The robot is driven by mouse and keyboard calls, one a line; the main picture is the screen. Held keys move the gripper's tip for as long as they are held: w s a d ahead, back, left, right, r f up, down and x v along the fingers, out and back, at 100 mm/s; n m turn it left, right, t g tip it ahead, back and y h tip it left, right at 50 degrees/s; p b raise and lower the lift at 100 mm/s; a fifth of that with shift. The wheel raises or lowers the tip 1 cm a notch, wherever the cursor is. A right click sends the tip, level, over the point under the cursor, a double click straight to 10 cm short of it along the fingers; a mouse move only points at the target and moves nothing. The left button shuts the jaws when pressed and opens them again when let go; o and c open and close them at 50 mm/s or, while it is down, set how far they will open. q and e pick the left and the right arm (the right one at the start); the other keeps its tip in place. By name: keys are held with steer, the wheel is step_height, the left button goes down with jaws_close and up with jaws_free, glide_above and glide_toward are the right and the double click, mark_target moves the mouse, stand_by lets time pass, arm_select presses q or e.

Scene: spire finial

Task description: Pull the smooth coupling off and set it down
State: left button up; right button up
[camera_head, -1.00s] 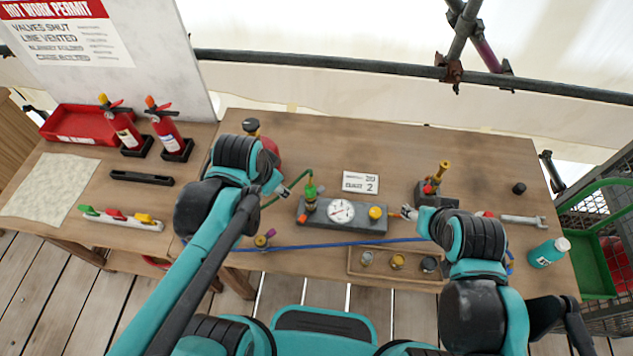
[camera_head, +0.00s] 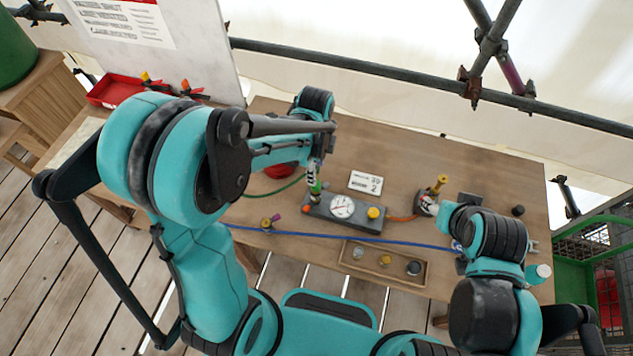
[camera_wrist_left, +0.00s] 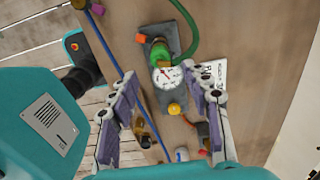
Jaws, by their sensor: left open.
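A grey gauge block (camera_head: 374,221) stands on the table, with a round white dial (camera_head: 342,207) and a yellow knob (camera_head: 373,213).
A blue hose (camera_head: 310,235) runs across the table front. The back middle of the table is clear.

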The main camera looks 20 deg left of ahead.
arm_select(q)
steer(key=shift+f, duration=0.1)
step_height(320, 180, down, 8)
steer(key=b, duration=0.6)
steer(key=shift+f+b, duration=0.4)
steer(key=shift+b, duration=0.3)
stand_by(0.6)
jaws_close()
steer(key=shift+r, duration=0.1)
steer(key=shift+r, duration=0.1)
